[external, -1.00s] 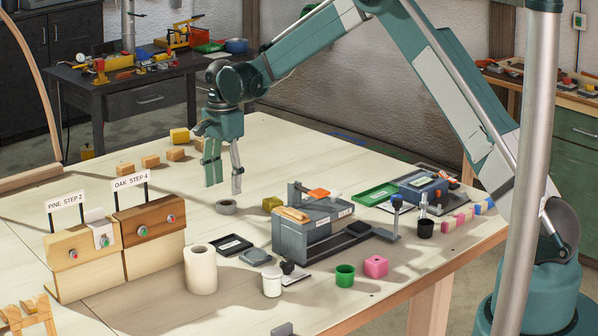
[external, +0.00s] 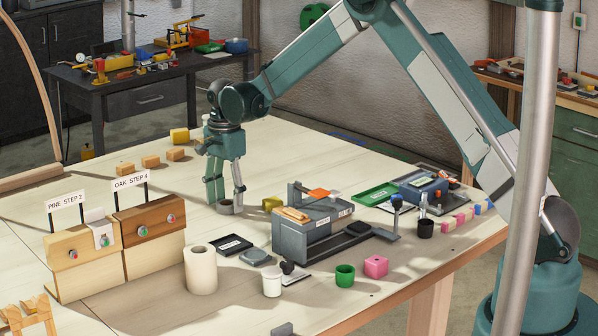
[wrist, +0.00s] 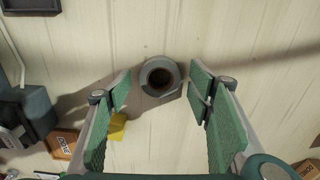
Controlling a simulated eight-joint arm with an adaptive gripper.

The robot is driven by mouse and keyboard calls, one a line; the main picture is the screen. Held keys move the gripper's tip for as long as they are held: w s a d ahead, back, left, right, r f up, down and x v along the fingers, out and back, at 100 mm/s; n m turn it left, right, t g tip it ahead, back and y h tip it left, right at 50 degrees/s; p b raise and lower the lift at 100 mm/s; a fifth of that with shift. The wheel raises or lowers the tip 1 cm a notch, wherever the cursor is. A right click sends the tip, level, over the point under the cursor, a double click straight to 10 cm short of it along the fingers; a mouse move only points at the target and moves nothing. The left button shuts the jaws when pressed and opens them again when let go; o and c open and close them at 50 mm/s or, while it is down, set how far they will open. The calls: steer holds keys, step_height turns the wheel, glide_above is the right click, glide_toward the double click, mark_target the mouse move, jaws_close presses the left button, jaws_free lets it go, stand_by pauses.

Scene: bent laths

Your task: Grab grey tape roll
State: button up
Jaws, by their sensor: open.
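The grey tape roll (external: 226,207) lies flat on the wooden table, left of the grey machine block. In the wrist view the tape roll (wrist: 160,77) shows its dark round hole and sits between the tips of my fingers, with a gap on each side. My gripper (external: 225,203) points down with its fingertips low around the roll. In the wrist view my gripper (wrist: 160,90) is open, its green finger pads apart and empty. The fingers partly hide the roll in the external view.
A yellow block (external: 272,203) lies close to the right of the roll. A white roll (external: 200,270) stands upright nearer the camera.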

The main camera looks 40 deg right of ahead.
mark_target(227, 203)
stand_by(0.5)
steer(key=c, duration=1)
steer(key=shift+r, duration=5)
